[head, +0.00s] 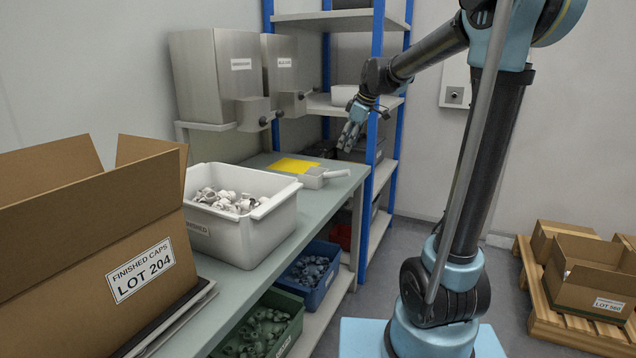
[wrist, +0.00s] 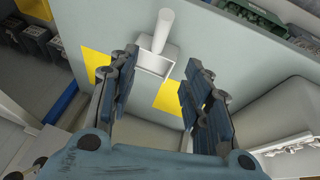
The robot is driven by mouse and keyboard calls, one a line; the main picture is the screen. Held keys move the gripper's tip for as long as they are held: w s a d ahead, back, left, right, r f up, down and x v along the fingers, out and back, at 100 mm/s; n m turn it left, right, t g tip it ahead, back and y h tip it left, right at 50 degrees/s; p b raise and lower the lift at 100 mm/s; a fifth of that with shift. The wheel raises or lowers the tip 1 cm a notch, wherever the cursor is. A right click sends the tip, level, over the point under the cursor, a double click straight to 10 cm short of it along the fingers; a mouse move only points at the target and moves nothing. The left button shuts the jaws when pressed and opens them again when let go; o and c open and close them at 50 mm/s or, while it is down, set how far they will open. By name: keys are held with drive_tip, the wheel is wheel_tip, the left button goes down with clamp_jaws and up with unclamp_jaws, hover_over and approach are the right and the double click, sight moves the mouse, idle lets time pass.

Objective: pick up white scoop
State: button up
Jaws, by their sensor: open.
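The white scoop (head: 312,181) lies on the far end of the bench, its handle pointing right in the head view. In the wrist view the scoop (wrist: 154,62) shows between the two fingers, with its round handle pointing up the picture. My gripper (head: 350,138) hangs above the bench end, apart from the scoop. In the wrist view my gripper (wrist: 160,80) is open with nothing between its fingers at their own height.
A yellow sheet (head: 293,166) lies beside the scoop on the bench (head: 240,281). A white bin of caps (head: 240,237) and an open carton (head: 90,262) stand nearer. Dispensers (head: 215,75) stand behind, and a blue-post shelf (head: 376,110) stands beyond the bench end.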

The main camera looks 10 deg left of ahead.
approach(333, 175)
drive_tip(key=w+f, duration=0.1)
drive_tip(key=a+f, duration=0.1)
drive_tip(key=w+f, duration=0.1)
drive_tip(key=f, duration=0.1)
drive_tip(key=shift+w+a, duration=0.2)
drive_tip(key=shift+w, duration=0.15)
drive_tip(key=shift+x, duration=3.1)
drive_tip(key=shift+s+d, duration=0.1)
drive_tip(key=shift+d, duration=0.05)
clamp_jaws()
